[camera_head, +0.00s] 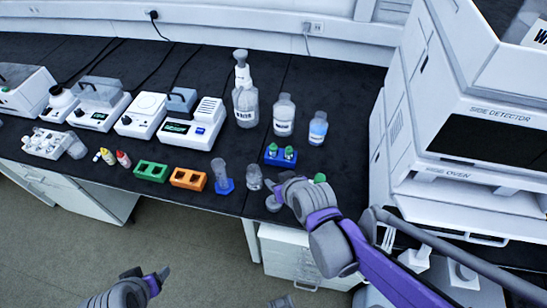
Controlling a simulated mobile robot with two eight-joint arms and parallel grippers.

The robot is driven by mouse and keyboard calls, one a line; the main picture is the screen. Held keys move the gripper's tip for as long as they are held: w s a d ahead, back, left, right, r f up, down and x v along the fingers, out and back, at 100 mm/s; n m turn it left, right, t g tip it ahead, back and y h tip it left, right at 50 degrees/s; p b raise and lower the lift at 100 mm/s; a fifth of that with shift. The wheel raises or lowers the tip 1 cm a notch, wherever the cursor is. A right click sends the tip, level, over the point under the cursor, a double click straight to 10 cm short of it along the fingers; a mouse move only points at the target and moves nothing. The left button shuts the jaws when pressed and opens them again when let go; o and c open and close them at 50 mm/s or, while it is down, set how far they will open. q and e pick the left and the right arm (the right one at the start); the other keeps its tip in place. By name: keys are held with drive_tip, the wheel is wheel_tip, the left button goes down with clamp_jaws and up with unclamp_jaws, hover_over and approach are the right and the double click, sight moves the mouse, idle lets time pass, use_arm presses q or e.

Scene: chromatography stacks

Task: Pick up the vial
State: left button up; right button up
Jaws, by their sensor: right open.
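Green-capped vials (289,153) stand in a small blue rack (271,159) on the black bench. A separate green cap (319,178) shows just behind my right wrist; what is below it is hidden by the arm. My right gripper (274,191) is open, over the bench's front edge, in front of the blue rack and just right of a small clear glass beaker (254,178). Nothing shows held in it. My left gripper (163,274) shows only as a small grey end, low in front of the bench; its jaws cannot be made out.
A clear cylinder on a blue base (222,178), an orange rack (188,179) and a green rack (151,171) stand left of the beaker. Bottles (284,115) stand behind the blue rack. A large white instrument (425,120) blocks the right side. Drawers (287,255) lie below.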

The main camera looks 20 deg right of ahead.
sight(274, 147)
drive_tip(key=w+d+f+t+b, duration=0.1)
drive_tip(key=w+f, duration=0.1)
drive_tip(key=w+d+f+t+h+b, duration=0.1)
drive_tip(key=w+d+f, duration=0.1)
drive_tip(key=w, duration=0.1)
drive_tip(key=w+d+f+m+t+b, duration=0.1)
drive_tip(key=w+d+f+t, duration=0.1)
drive_tip(key=w, duration=0.1)
drive_tip(key=shift+d+f+h, duration=0.25)
drive_tip(key=shift+h, duration=0.05)
drive_tip(key=x, duration=0.5)
drive_tip(key=shift+w+d+b, duration=0.1)
drive_tip(key=shift+w+b, duration=0.1)
drive_tip(key=shift+b, duration=0.1)
drive_tip(key=x, duration=0.2)
drive_tip(key=r+x, duration=0.1)
drive_tip(key=x, duration=0.2)
drive_tip(key=shift+w+d+p, duration=0.1)
drive_tip(key=shift+w+p, duration=0.2)
drive_tip(key=shift+w, duration=0.1)
use_arm(q)
drive_tip(key=shift+s+f, duration=0.25)
drive_tip(key=shift+f, duration=0.95)
drive_tip(key=shift+s+f, duration=0.25)
drive_tip(key=shift+f, duration=0.9)
use_arm(e)
clamp_jaws()
